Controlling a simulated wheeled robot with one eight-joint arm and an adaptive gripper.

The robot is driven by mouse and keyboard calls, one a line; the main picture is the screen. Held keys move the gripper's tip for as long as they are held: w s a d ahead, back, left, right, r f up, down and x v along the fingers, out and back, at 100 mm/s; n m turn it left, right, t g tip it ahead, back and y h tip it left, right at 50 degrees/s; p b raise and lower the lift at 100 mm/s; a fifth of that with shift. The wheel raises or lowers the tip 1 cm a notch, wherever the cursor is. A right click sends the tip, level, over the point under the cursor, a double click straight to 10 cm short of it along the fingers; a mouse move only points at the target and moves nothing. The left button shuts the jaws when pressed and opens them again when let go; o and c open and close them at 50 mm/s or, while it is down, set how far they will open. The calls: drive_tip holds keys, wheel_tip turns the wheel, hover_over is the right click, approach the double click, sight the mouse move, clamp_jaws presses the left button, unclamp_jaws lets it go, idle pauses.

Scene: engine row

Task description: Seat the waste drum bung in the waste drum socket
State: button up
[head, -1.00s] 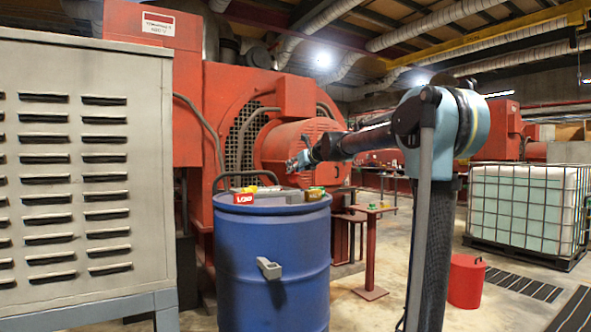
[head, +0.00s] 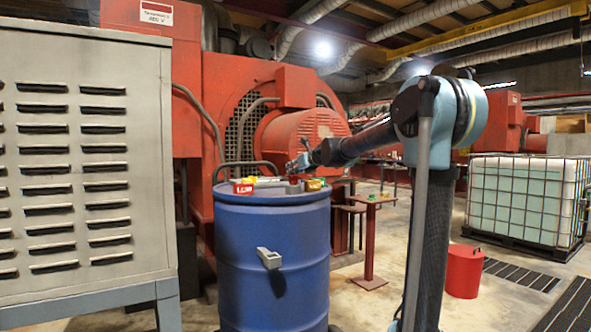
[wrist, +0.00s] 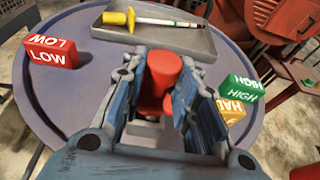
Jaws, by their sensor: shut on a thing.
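My gripper (wrist: 155,100) is shut on the red waste drum bung (wrist: 165,78), which sits between its blue-grey fingers. The bung has a round head, and its lower part is partly hidden by the fingers. The blue waste drum (head: 272,250) stands upright, and its flat top shows in the wrist view (wrist: 85,95). In the head view my gripper (head: 297,166) is low over the drum top, towards the right. The socket cannot be made out; a small pale part shows below the bung between the fingers. Whether the bung touches anything cannot be told.
On the drum top lie a red LOW block (wrist: 52,54), a green HIGH block (wrist: 240,88), a yellow block (wrist: 232,110) and a grey tray (wrist: 195,38) holding a yellow-handled rod (wrist: 150,18). A louvred cabinet (head: 85,160) stands left of the drum.

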sight(296, 176)
drive_tip(key=shift+f, duration=1.7)
drive_tip(key=o, duration=1.1)
drive_tip(key=shift+o, duration=0.2)
drive_tip(key=v, duration=1.1)
drive_tip(key=shift+s+d, duration=0.25)
drive_tip(key=shift+s, duration=0.05)
drive_tip(key=shift+r, duration=0.1)
